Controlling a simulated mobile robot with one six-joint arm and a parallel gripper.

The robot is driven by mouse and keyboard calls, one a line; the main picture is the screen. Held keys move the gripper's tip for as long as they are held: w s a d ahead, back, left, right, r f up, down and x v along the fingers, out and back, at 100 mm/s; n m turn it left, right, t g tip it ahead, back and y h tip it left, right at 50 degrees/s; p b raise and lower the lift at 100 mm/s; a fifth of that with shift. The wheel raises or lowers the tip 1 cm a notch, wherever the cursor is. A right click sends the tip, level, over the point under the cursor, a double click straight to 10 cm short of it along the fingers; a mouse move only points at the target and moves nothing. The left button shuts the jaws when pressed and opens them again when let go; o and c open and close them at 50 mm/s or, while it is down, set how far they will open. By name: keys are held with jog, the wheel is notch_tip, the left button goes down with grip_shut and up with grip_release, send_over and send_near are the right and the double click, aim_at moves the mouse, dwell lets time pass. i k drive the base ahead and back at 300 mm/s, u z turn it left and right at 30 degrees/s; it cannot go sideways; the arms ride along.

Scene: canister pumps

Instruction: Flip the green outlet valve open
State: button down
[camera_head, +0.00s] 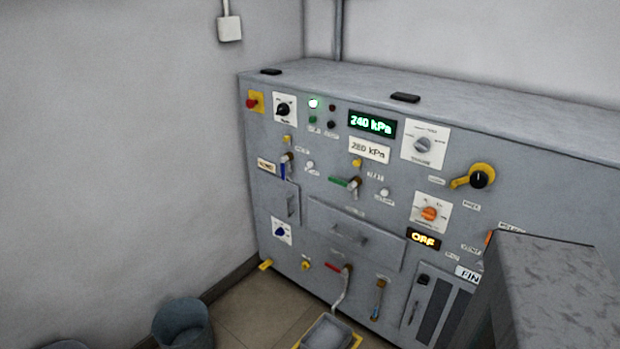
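The green outlet valve (338,181) is on the front of the grey cabinet, near the middle. Its green lever points left, roughly level, from a brass-coloured body at its right end. A yellow fitting (357,163) sits just above it, and a small label is at its upper right, too small to read surely. A lit display (372,124) above reads 240 kPa, and a white plate (369,150) under it reads 280 kPa. My gripper is not in view, so its state and distance from the valve do not show.
A blue-handled valve (284,168) hangs lever-down to the left. A red-handled valve (336,268) sits low over a grey tray (327,334). A large grey block (555,285) covers the cabinet's lower right. A bucket (183,325) stands on the floor. The space before the green lever looks clear.

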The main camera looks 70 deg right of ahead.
aim_at(351, 185)
jog(key=z, duration=0.2)
jog(key=k, duration=0.2)
jog(key=u, duration=1.65)
jog(key=k, duration=1.1)
jog(key=z, duration=2.05)
